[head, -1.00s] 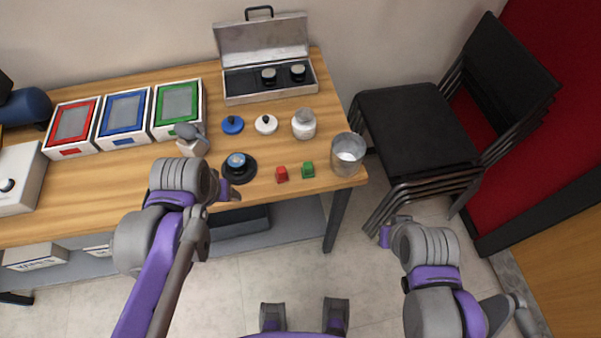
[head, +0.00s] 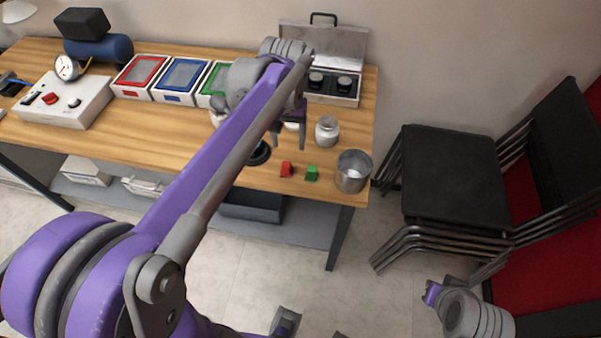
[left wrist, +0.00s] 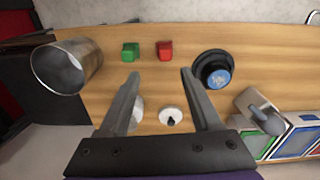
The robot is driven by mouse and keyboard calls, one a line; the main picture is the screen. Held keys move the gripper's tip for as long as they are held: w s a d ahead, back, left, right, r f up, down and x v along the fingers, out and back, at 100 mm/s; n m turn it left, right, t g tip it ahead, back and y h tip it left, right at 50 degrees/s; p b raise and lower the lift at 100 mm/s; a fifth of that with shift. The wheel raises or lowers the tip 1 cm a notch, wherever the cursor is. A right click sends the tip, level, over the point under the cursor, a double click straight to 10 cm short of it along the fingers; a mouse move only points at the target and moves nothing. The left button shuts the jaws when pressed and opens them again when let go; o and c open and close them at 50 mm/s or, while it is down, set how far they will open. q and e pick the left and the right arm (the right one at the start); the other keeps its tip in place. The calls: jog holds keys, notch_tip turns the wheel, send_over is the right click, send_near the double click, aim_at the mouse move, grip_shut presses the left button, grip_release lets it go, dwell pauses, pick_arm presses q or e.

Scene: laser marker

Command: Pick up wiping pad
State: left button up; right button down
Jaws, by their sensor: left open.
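Nothing can be named the wiping pad for certain. A small white disc with a dark knob (left wrist: 171,116) lies on the table; in the left wrist view it shows between my left fingers. My left gripper (head: 289,146) is open and empty over the table, fingers pointing down. Its two fingers also show in the left wrist view (left wrist: 160,75). A black round base with a blue top (left wrist: 213,70) stands beside the fingers; the arm partly hides it in the head view.
A white jar (head: 327,131), a metal cup (head: 353,172), a red block (head: 286,169) and a green block (head: 311,174) stand close by. An open case (head: 333,99) is behind. Framed red (head: 141,71) and blue (head: 184,75) trays are left. Stacked chairs (head: 455,175) stand right.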

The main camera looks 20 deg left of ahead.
aim_at(286, 164)
pick_arm(q)
jog(key=f, duration=0.5)
jog(key=shift+a+f, duration=0.2)
jog(key=shift+f, duration=0.1)
jog(key=f, duration=0.5)
jog(key=shift+a+f+b, duration=0.15)
jog(key=shift+a+b, duration=0.15)
jog(key=shift+a, duration=0.05)
grip_shut()
